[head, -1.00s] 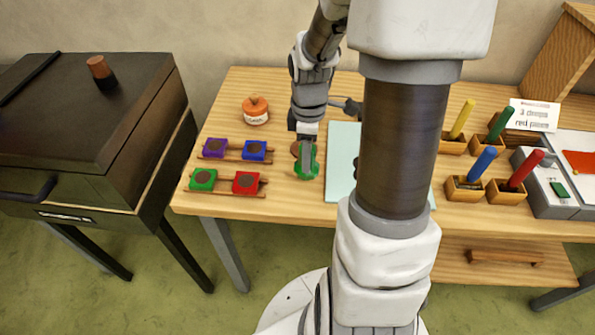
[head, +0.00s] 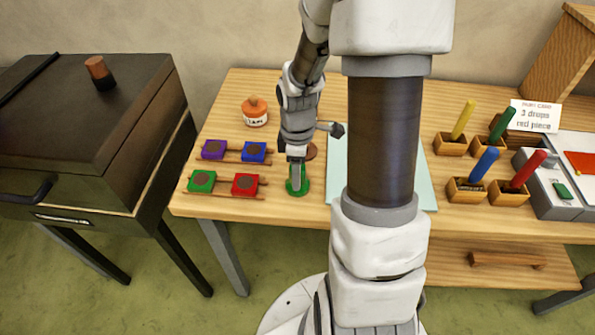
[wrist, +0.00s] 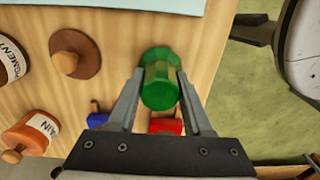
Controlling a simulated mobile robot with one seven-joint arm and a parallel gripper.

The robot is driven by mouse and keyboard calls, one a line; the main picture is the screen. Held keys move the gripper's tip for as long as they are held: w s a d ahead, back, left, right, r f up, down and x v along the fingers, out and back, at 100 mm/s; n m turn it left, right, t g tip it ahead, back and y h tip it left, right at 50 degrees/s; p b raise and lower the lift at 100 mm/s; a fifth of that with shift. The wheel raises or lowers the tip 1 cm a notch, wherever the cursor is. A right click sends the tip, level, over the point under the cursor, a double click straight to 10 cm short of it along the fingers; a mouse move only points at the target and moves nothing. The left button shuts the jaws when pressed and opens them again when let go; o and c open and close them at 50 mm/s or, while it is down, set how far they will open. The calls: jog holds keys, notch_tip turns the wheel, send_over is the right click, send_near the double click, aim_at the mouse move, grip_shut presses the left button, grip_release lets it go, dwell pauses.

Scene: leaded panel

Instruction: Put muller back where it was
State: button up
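The green muller (head: 298,186), a faceted green piece with a wider round base, is at the front of the table, between the paint blocks and the pale glass slab (head: 338,185). My gripper (head: 296,174) points down at it. In the wrist view the muller (wrist: 160,88) sits between the two fingertips (wrist: 160,75), which press against its sides. I cannot tell whether its base touches the table. A brown disc with a knob (wrist: 75,50) lies behind it; in the head view it is partly hidden by my arm.
Purple, blue, green and red blocks (head: 245,184) lie on wooden rails to the left. An orange-lidded jar (head: 256,114) stands behind them. Coloured sticks in wooden holders (head: 465,190) and a card (head: 535,116) are at the right. A dark cabinet (head: 90,130) stands left of the table.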

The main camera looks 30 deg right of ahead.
jog(key=o, duration=0.4)
jog(key=shift+o, duration=0.2)
notch_tip(320, 180, up, 12)
jog(key=shift+r+p, duration=0.2)
jog(key=shift+p, duration=0.9)
jog(key=s+a+r+m+t, duration=0.2)
jog(key=s+a+r+m, duration=0.45)
jog(key=a, duration=0.45)
jog(key=s+r+m+t, duration=0.3)
jog(key=s+r+m, duration=0.2)
jog(key=s+r, duration=0.1)
jog(key=shift+d+r+t, duration=0.3)
jog(key=shift+r, duration=0.2)
